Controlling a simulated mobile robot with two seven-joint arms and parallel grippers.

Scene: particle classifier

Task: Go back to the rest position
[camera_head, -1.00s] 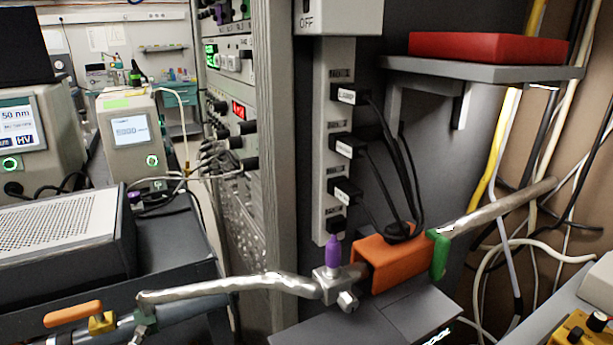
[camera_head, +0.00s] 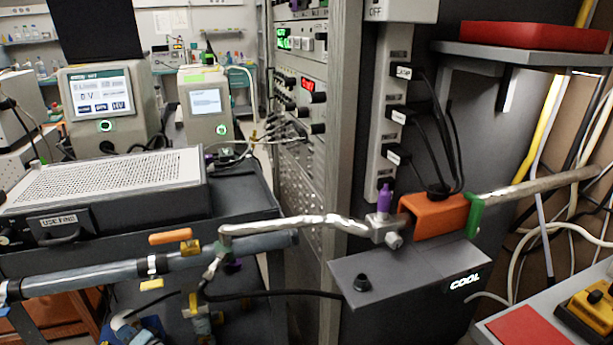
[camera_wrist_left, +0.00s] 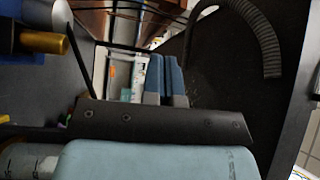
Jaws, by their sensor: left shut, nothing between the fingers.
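In the left wrist view, my left gripper (camera_wrist_left: 165,80) shows two blue fingers side by side, closed together with nothing between them. They point away from the dark bracket and pale blue body at the bottom of that view. In the head view I cannot clearly pick out my left gripper among the blue and metal parts at the lower left. My right gripper is not in view.
A grey hose (camera_wrist_left: 262,40) curves near my left gripper, with a brass-coloured cylinder (camera_wrist_left: 42,42) at left. In the head view, a pipe with an orange-handled valve (camera_head: 170,237) crosses the lower left. A COOL box (camera_head: 410,275) and red-topped shelf (camera_head: 540,36) are at right.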

